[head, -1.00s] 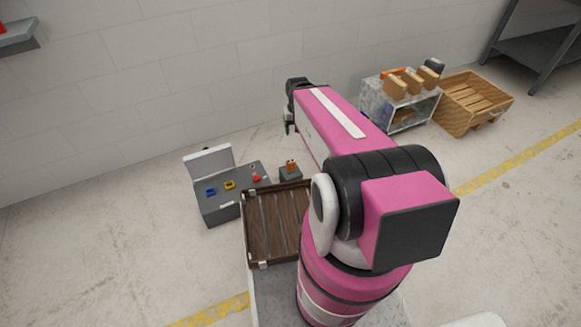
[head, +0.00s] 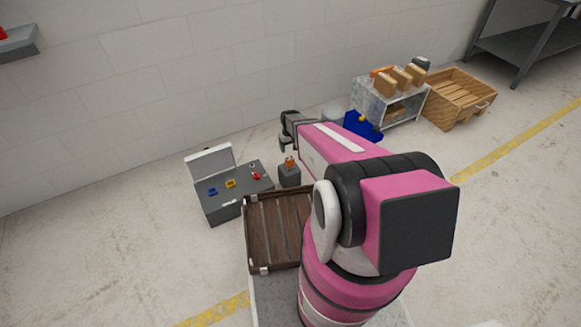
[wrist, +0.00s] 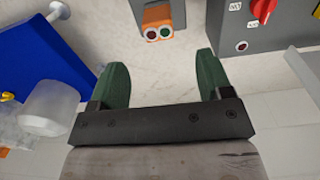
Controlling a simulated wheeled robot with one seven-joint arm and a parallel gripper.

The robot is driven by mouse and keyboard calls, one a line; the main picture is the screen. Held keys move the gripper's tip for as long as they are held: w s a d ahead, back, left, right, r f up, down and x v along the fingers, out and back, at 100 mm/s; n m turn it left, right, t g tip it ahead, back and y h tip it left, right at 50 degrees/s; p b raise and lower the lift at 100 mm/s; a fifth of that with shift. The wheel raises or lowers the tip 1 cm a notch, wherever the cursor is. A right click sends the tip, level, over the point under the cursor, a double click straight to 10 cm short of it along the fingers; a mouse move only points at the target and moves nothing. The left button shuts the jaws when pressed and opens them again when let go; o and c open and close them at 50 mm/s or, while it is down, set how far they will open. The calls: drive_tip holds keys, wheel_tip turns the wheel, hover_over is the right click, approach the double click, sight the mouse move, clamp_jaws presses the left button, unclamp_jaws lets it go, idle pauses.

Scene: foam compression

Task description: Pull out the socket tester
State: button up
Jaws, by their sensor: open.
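The socket tester looks to be the orange piece (head: 290,162) on top of a small grey block (head: 290,177). In the wrist view the orange piece (wrist: 157,18) shows a dark red and a green round spot on its face, and the grey block (wrist: 177,10) is behind it. My gripper (wrist: 160,70) is open and empty, its two green fingers apart. The orange piece is beyond the fingertips, roughly centred between them, with a gap. In the head view my gripper (head: 285,148) is just above and beside the orange piece.
A grey panel box (head: 232,190) with a red knob (wrist: 262,9) stands close on one side. A blue object (head: 362,126) is on the other side, with a translucent container (wrist: 50,108) in the wrist view. A wooden tray (head: 247,230) lies in front.

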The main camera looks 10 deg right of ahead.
hover_over(290, 158)
wheel_tip(290, 158, down, 4)
drive_tip(key=shift+w+a+f, duration=0.1)
drive_tip(key=shift+a+f, duration=0.05)
drive_tip(key=shift+f, duration=0.15)
drive_tip(key=shift+f, duration=4.5)
drive_tip(key=c, duration=1.2)
drive_tip(key=shift+r, duration=0.1)
drive_tip(key=shift+r, duration=2.95)
